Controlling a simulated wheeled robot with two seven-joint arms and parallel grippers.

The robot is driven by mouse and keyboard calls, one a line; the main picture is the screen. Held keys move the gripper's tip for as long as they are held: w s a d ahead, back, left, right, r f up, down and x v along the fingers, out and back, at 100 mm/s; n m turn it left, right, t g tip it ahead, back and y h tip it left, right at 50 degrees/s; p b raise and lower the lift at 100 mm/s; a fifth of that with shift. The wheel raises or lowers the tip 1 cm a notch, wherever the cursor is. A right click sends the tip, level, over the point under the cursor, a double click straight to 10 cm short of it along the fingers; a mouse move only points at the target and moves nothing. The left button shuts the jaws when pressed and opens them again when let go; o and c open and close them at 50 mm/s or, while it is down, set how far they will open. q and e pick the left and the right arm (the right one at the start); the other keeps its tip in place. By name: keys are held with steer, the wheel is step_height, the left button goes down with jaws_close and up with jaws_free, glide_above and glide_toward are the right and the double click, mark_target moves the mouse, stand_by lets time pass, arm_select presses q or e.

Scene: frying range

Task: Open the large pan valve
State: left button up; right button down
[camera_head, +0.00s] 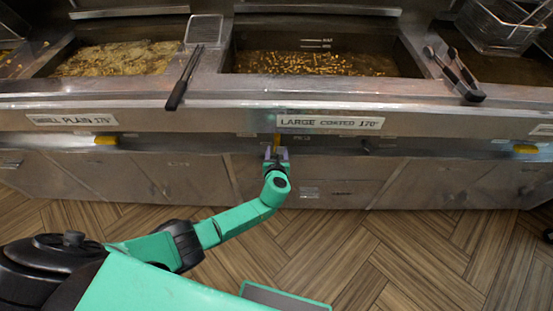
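The large pan (322,63) is a wide fryer vat with small browned pieces in it. Below it, the front panel carries a label (330,122) reading "LARGE COATED 170°". A small yellow valve handle (277,138) shows just left of and below this label, as a narrow upright sliver. My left gripper (276,151) is right at this handle, with its fingers on either side of the lower part. The gripper hides much of the handle, and I cannot tell whether the fingers press on it. My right gripper is not in view.
Other yellow handles lie sideways on the panel at left (105,140) and right (525,149). Black-handled tongs (182,82) lie on the rim at left, more tongs (457,75) at right. A wire basket (500,25) is at upper right. The wooden floor (400,250) is clear.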

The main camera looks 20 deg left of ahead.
arm_select(q)
steer(key=p+v, duration=0.2)
steer(key=v, duration=0.9)
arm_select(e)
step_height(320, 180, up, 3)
arm_select(q)
steer(key=shift+f, duration=0.1)
